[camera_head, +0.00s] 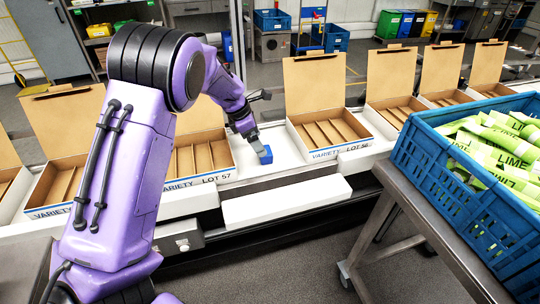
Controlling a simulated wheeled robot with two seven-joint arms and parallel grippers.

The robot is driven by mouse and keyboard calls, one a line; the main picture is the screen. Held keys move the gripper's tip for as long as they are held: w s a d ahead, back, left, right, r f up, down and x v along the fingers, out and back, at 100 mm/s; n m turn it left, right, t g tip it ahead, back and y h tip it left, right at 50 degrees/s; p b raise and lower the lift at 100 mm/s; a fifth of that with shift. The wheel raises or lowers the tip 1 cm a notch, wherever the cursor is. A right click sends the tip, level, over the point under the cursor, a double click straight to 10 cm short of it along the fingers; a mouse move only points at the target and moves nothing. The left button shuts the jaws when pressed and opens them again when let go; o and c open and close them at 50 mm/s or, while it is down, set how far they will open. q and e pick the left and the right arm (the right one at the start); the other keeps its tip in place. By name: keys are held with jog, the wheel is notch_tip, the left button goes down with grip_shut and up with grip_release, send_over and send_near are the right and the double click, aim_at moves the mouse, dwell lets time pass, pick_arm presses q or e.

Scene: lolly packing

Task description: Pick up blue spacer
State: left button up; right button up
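The blue spacer (266,159) is a small blue block on the white conveyor surface, in the gap between the open box marked LOT 57 and the open box marked LOT 56. My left arm, purple with black bands, reaches in from the left. My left gripper (259,148) points down at the spacer, with its grey end right over or against the block. The fingers are too small to tell whether they are open or shut around it. My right gripper is not in view.
The LOT 57 box (217,172) stands left of the spacer and the LOT 56 box (352,147) right of it, both with raised lids. More open boxes line the conveyor. A blue crate (448,190) of green lime packets stands on a metal table (425,225) at right.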

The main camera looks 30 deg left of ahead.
aim_at(268, 159)
pick_arm(q)
jog(key=x, duration=0.6)
jog(key=shift+w+f, duration=0.2)
jog(key=shift+w, duration=0.25)
jog(key=c, duration=1.1)
jog(key=shift+o, duration=0.2)
jog(key=shift+r, duration=0.1)
